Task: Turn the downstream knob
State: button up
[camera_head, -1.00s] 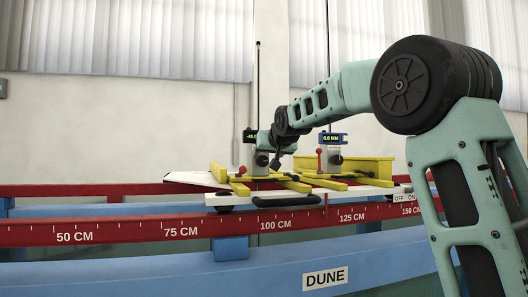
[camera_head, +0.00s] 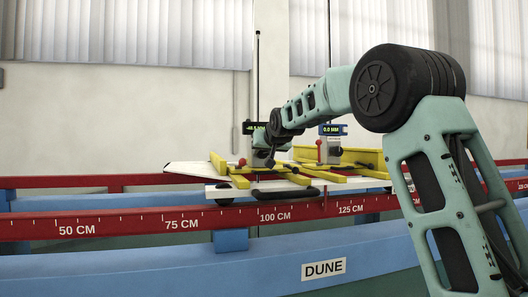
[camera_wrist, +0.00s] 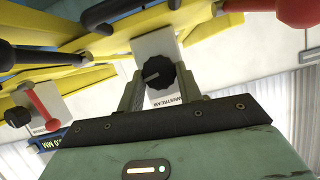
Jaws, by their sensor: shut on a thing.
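The downstream knob (camera_wrist: 158,74) is a black ridged knob on a white plate, on whose edge part of the word "downstream" can be read. In the wrist view, my gripper (camera_wrist: 158,84) has one finger on each side of the knob and is shut on it. In the head view, my gripper (camera_head: 264,152) reaches the left gauge post of the white carriage (camera_head: 215,191), and my wrist hides part of that post. The left display (camera_head: 250,128) is lit green, partly covered, with digits too small to read surely. The right display (camera_head: 332,129) reads 0.0 mm.
Yellow bars (camera_head: 300,179) and red-tipped levers (camera_head: 242,163) stand close around the posts. In the wrist view, a red lever (camera_wrist: 42,106) is at the left and a red ball (camera_wrist: 298,12) at the upper right. The red scale rail (camera_head: 130,225) runs in front.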

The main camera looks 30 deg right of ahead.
jog(key=shift+d+f+m, duration=0.1)
jog(key=shift+d+m, duration=0.05)
jog(key=shift+m, duration=0.15)
jog(key=shift+y+b, duration=0.3)
jog(key=shift+b, duration=0.05)
jog(key=o, duration=1)
jog(key=shift+s, duration=0.15)
jog(key=b+v, duration=0.7)
jog(key=v, duration=1)
jog(key=shift+s, duration=0.15)
